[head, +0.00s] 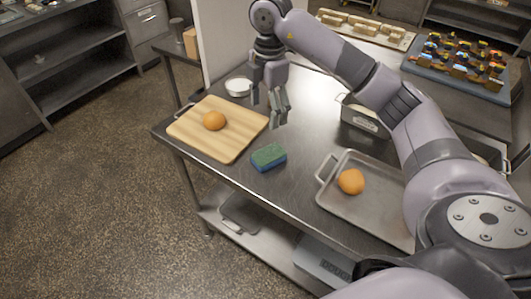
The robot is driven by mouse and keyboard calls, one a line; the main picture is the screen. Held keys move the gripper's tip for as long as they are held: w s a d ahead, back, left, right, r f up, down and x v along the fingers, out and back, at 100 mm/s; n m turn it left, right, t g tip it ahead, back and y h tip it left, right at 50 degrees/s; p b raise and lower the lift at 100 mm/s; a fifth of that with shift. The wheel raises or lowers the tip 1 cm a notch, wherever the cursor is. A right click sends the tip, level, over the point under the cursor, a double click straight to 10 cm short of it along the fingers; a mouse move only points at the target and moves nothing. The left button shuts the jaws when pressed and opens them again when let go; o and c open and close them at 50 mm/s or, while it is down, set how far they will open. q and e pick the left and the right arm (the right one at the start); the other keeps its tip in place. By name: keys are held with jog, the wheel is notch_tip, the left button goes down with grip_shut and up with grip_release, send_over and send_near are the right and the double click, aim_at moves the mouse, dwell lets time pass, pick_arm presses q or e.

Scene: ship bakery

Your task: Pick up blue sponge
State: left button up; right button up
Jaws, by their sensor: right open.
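The blue sponge (268,158), with a green top, lies on the metal table between the wooden board and the metal tray. My right gripper (268,112) hangs above the table, behind the sponge in the picture. It is open with nothing between its fingers, and it is apart from the sponge. My left gripper is out of view.
A wooden board (190,139) with an orange (214,121) is left of the sponge. A metal tray (334,205) with another orange (351,181) is to the right. A white bowl (238,87) and a metal pan (362,121) stand farther back. The table edge (237,186) is close in front.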

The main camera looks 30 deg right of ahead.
jog(key=d, duration=0.1)
jog(key=p, duration=0.3)
send_over(269, 153)
notch_tip(269, 153, down, 12)
jog(key=shift+s+r, duration=0.15)
jog(key=shift+r, duration=0.1)
notch_tip(269, 153, down, 4)
jog(key=shift+f+p, duration=0.25)
jog(key=shift+p, duration=0.6)
jog(key=shift+f, duration=0.5)
jog(key=c, duration=0.9)
jog(key=shift+o, duration=0.2)
jog(key=shift+r, duration=0.15)
